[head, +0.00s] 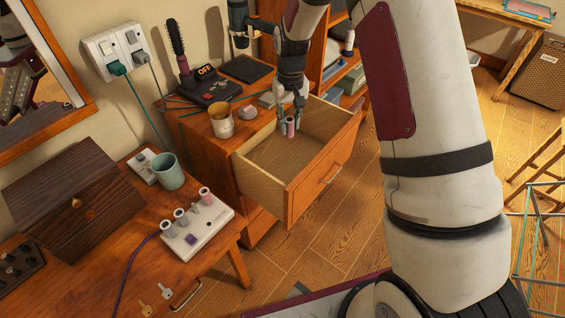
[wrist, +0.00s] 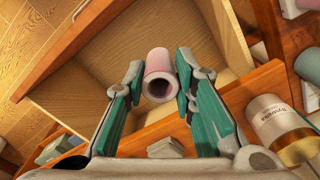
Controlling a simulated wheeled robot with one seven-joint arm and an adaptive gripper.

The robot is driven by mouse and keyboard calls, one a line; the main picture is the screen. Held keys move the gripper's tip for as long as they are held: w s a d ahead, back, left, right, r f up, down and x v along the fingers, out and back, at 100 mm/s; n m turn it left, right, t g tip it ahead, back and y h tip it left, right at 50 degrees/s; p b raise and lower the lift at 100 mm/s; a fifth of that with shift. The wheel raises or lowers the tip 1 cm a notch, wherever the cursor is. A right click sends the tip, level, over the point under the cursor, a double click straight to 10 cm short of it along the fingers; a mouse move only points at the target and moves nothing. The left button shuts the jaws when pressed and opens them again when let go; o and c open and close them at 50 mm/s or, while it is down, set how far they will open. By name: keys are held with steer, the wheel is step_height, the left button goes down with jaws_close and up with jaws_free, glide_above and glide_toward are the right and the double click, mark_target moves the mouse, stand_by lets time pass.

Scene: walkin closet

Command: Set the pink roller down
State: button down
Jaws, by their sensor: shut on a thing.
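The pink roller (wrist: 158,66) is a small hollow cylinder between the fingers of my gripper (wrist: 160,88) in the wrist view. My gripper is shut on it. In the head view the pink roller (head: 291,127) hangs upright below my gripper (head: 290,120), over the open drawer (head: 285,165). The drawer's bare inner floor shows below and around it in both views. I cannot tell whether the roller touches the drawer floor.
A candle jar (head: 221,122) and a brush on a black stand (head: 208,90) are on the cabinet top beside the drawer.

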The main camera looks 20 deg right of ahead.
steer(key=w+f+m+b, duration=0.1)
steer(key=f+m+b, duration=0.4)
steer(key=f+b, duration=0.3)
steer(key=w+f+m+b, duration=0.2)
steer(key=f+m+b, duration=0.4)
steer(key=f, duration=0.5)
steer(key=w+f+m+b, duration=0.1)
steer(key=f+m+b, duration=0.4)
steer(key=f+b, duration=0.5)
steer(key=shift+w+m+b, duration=0.2)
steer(key=shift+m+b, duration=0.2)
steer(key=shift+b, duration=0.05)
steer(key=shift+f, duration=0.15)
steer(key=c, duration=1.3)
jaws_free()
steer(key=shift+f, duration=0.1)
step_height(320, 180, up, 12)
steer(key=shift+r+p, duration=0.25)
steer(key=shift+p, duration=1)
